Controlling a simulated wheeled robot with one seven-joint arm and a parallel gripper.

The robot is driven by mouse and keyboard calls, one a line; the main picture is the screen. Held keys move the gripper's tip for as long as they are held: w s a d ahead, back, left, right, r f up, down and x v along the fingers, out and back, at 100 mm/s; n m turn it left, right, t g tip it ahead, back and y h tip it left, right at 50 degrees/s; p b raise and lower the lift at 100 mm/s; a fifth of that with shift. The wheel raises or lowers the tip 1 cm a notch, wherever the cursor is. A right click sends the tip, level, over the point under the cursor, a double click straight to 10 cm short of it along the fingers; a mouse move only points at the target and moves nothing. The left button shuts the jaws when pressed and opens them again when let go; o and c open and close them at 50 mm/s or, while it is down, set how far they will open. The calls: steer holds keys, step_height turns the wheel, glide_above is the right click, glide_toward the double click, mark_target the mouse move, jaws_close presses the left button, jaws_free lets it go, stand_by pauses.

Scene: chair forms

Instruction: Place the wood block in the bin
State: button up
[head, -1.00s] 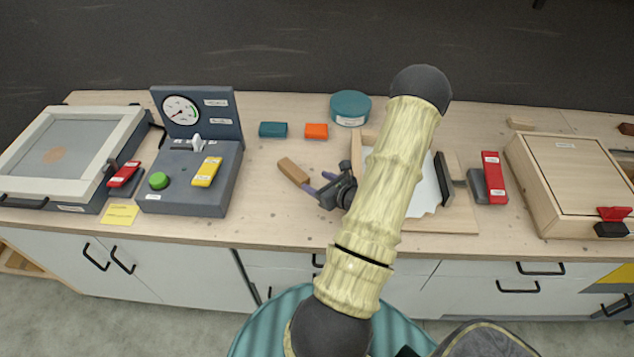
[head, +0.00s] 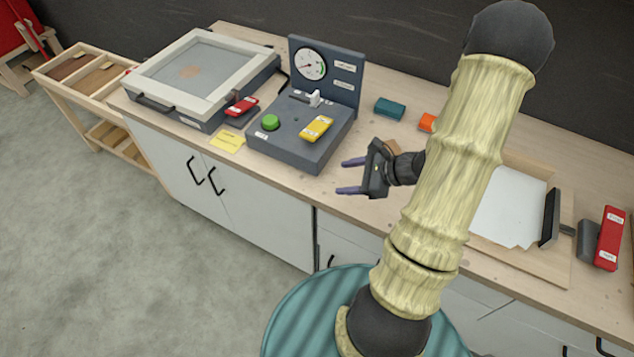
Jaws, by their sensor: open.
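A brown wood block (head: 393,146) lies on the workbench (head: 275,185), right of the grey gauge unit. Most of it is hidden behind my gripper and wrist. My gripper (head: 350,176) is open and empty, its two purple-grey fingers pointing left over the front part of the bench, left of and nearer than the block. At the far left stands a low wooden rack (head: 88,105) with open compartments on top, some holding brown pieces. I cannot tell whether one of these compartments is the bin.
The gauge unit (head: 292,148) and a white-framed press (head: 148,92) stand on the bench to the left. Floor is clear at front left.

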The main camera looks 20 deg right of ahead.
steer(key=s+a+r+n+g+h, duration=0.25)
steer(key=s+a+n+g, duration=0.45)
steer(key=n, duration=0.4)
steer(key=a+r+n+t+h, duration=0.2)
steer(key=a+r+n+h, duration=0.2)
steer(key=r+n, duration=0.3)
steer(key=w+n+h, duration=0.1)
steer(key=n, duration=0.4)
steer(key=shift+r+n+h, duration=0.25)
steer(key=shift+n+h, duration=0.05)
steer(key=shift+h, duration=0.05)
steer(key=shift+o, duration=0.4)
